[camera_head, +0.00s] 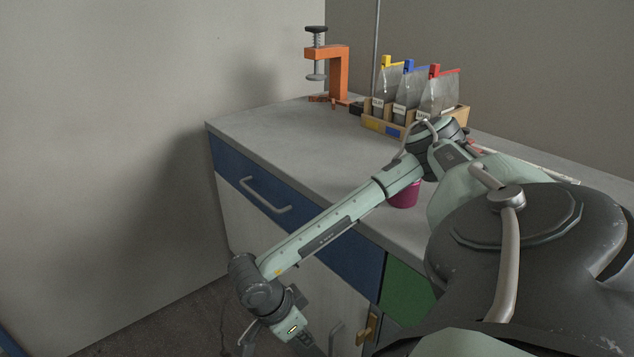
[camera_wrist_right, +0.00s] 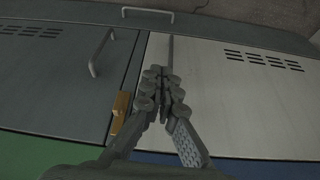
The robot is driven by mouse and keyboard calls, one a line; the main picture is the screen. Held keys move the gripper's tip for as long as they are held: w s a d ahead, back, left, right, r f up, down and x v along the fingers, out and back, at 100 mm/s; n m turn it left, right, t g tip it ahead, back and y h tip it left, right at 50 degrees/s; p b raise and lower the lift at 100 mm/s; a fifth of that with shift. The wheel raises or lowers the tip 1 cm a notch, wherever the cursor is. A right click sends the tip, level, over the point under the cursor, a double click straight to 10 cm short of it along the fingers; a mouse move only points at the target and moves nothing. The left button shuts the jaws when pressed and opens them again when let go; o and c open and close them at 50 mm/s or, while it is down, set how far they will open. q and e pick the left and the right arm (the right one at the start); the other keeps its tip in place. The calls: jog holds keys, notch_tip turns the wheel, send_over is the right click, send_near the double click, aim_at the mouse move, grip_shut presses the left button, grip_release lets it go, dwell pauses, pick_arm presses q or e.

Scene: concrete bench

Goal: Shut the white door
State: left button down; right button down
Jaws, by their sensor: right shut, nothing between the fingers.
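The white door (camera_head: 236,221) is under the blue drawer (camera_head: 239,188) at the bench's left end. In the right wrist view the white door (camera_wrist_right: 225,92) fills the right side, with vent slots at its far end. A grey bar handle (camera_wrist_right: 170,50) shows by its left edge, partly behind my fingers. My right gripper (camera_wrist_right: 160,74) is shut and empty in front of that edge; I cannot tell whether it touches the door. In the head view it is low at the bottom, mostly cut off. How far the door stands open is unclear. My left gripper is not in view.
A grey door (camera_wrist_right: 55,65) with a handle and a brass latch (camera_wrist_right: 120,108) adjoin the white door. On the bench (camera_head: 290,140) stand an orange clamp (camera_head: 338,72), a wooden rack (camera_head: 375,126) with bags, and a magenta cup (camera_head: 404,194) beside my right arm. A wall stands left.

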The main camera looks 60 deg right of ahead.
jog(key=v, duration=1)
jog(key=shift+a, duration=0.3)
jog(key=shift+s, duration=0.1)
